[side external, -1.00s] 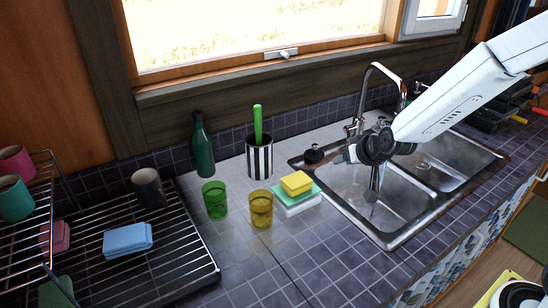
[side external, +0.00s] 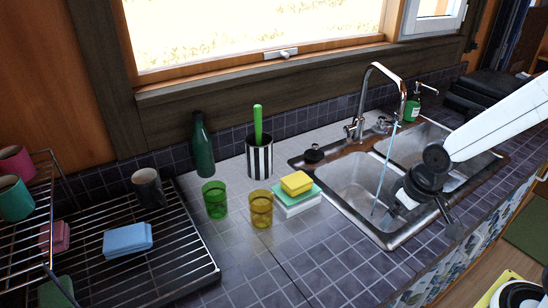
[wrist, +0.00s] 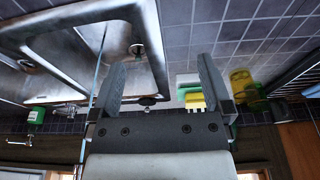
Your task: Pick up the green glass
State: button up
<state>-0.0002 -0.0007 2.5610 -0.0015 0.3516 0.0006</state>
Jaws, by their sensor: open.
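The green glass (side external: 215,199) stands upright on the tiled counter, left of a yellow glass (side external: 261,208) and in front of a dark green bottle. My gripper (side external: 422,219) is over the front edge of the sink, well to the right of both glasses. In the wrist view my gripper (wrist: 160,82) is open, with nothing between its fingers. The yellow glass also shows there, right of the fingers (wrist: 240,79). The green glass (wrist: 255,103) is just beyond it, partly hidden by the yellow glass and a finger.
A sponge stack (side external: 297,188) lies between the glasses and the sink (side external: 352,205), where water runs from the tap (side external: 372,88). A dark bottle (side external: 202,145) and striped holder (side external: 259,160) stand behind. A dish rack (side external: 190,268) is at left. The front counter is clear.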

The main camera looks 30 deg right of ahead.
jog(key=n+t+y, duration=0.1)
jog(key=t, duration=1)
send_near(219, 195)
jog(key=x, duration=0.5)
jog(key=shift+w, duration=0.15)
jog(key=shift+x, duration=1.3)
jog(key=shift+x, duration=2.6)
